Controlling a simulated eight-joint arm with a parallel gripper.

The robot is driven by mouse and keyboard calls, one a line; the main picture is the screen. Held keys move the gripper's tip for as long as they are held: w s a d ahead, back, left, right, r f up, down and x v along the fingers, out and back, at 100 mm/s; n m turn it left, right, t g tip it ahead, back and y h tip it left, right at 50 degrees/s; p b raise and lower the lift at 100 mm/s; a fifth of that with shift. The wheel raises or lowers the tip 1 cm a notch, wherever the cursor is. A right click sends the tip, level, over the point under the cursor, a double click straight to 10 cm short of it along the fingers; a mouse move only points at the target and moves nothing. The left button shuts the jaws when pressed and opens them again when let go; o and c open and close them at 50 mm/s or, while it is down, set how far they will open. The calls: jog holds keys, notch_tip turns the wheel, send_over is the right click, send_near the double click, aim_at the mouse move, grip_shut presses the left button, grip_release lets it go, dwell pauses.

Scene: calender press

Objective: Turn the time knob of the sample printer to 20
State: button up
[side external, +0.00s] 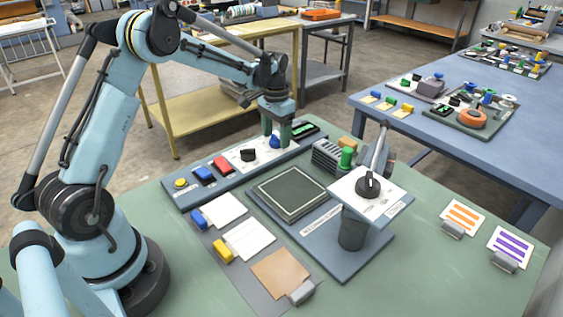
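A long blue-grey control panel (176,198) lies at the back left of the green table. A black knob (249,155) sits on its white plate. A blue knob (275,142) stands to the right of that on the same plate. My gripper (277,141) points down over the blue knob, with its dark green fingers around or just in front of it. I cannot tell whether the fingers touch it or how far apart they are. The labels and scales are too small to read.
The panel also has a yellow button (180,183), a blue switch (204,174), a red switch (222,164) and a green-lit display (304,129). A dark square plate (291,193) lies in front of it. Paper sheets with clips lie nearby. A green knob (346,157) stands beside the post.

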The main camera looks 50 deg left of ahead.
aim_at(276, 137)
notch_tip(276, 137, up, 12)
dwell(0.7)
jog(key=s+d+r+t, duration=0.3)
jog(key=s+d+r, duration=0.1)
jog(key=s+d, duration=0.45)
jog(key=s+d+f+t, duration=0.4)
jog(key=s+d+f, duration=0.1)
jog(key=s, duration=0.4)
jog(key=shift+s+d, duration=0.3)
jog(key=shift+d, duration=0.45)
